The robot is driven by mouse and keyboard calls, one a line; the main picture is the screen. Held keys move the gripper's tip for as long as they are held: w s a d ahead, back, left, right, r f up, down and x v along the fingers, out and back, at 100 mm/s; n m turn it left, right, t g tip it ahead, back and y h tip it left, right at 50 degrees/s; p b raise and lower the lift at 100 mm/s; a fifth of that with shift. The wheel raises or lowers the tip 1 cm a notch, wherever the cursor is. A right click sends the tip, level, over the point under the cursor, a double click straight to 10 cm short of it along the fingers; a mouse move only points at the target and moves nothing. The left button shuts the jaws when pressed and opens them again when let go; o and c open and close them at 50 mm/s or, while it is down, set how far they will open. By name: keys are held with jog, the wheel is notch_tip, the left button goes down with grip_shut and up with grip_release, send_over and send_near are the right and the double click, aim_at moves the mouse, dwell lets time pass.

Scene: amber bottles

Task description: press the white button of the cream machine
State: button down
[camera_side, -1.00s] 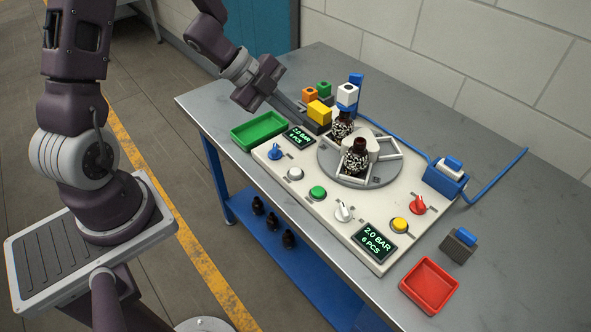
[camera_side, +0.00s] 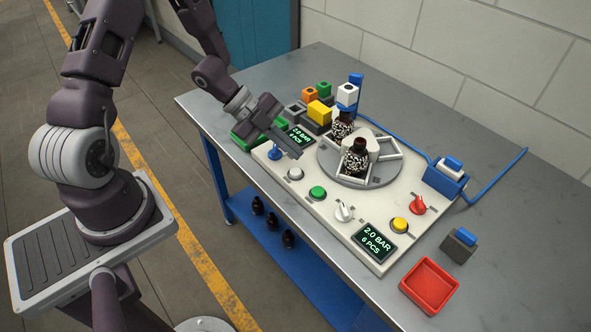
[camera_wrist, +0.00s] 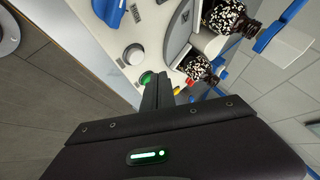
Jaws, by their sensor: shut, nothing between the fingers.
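The cream machine (camera_side: 331,222) stands on the metal table. Its white button (camera_side: 295,174) is a round pale cap near the machine's front left edge, left of the green button (camera_side: 317,193). My gripper (camera_side: 297,153) is shut and empty. In the side view its fingertips are above the machine's left part, just up from the white button and apart from it. In the wrist view the white button (camera_wrist: 134,54) shows left of the shut fingers (camera_wrist: 157,80), and the green button (camera_wrist: 147,78) is partly hidden beside them.
A blue knob (camera_side: 275,153) stands close to my gripper. A turntable (camera_side: 330,165) with dark bottles (camera_side: 355,160) is to the right. A green tray (camera_side: 243,138) lies partly behind my gripper. A red tray (camera_side: 429,286) is at the far right.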

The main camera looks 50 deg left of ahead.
aim_at(291, 170)
jog(key=shift+f, duration=1.35)
dwell(1.0)
jog(key=shift+f, duration=0.4)
jog(key=shift+f, duration=0.5)
dwell(0.4)
jog(key=shift+r, duration=0.9)
jog(key=shift+r, duration=2.5)
